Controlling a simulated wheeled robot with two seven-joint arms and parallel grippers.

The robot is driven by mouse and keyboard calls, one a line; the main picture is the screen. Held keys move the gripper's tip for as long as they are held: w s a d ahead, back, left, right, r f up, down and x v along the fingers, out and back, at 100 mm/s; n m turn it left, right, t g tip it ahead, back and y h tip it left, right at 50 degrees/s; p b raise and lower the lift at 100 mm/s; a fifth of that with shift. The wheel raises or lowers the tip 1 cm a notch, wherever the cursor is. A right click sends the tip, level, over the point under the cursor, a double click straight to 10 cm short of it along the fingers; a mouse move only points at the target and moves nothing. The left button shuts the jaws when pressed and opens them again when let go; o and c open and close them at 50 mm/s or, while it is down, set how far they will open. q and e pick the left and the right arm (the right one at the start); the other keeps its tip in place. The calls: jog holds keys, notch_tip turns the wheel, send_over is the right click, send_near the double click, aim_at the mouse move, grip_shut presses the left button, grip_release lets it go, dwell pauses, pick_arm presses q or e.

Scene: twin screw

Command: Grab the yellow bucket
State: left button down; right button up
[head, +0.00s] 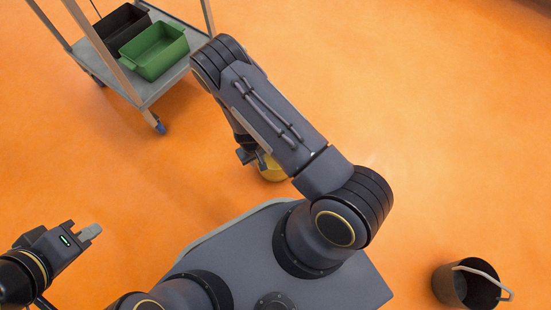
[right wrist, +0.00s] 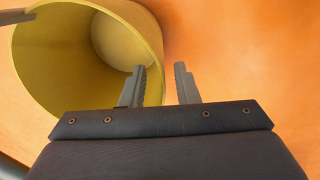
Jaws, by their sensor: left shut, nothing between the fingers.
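The yellow bucket (head: 270,168) is on the orange floor in the head view, mostly hidden behind my right arm. In the right wrist view the yellow bucket (right wrist: 90,55) fills the upper left, and I look into its open mouth. My right gripper (right wrist: 161,84) is open. Its left finger shows in front of the bucket's inside and its right finger shows outside the rim, with the wall's edge between them. I cannot tell whether either finger touches the wall. My left gripper (head: 91,233) is shut and empty at the lower left, away from the bucket.
A grey cart (head: 168,82) at the upper left carries a green bin (head: 154,50) and a dark bin (head: 116,30). A dark bucket (head: 466,287) with a raised handle stands at the lower right. Much of the orange floor is clear.

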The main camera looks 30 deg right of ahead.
jog(key=f, duration=0.1)
jog(key=f+b, duration=0.1)
jog(key=f, duration=0.2)
jog(key=shift+d+b, duration=0.25)
jog(key=shift+b, duration=0.1)
jog(key=shift+r, duration=0.15)
grip_shut()
jog(key=shift+r, duration=0.1)
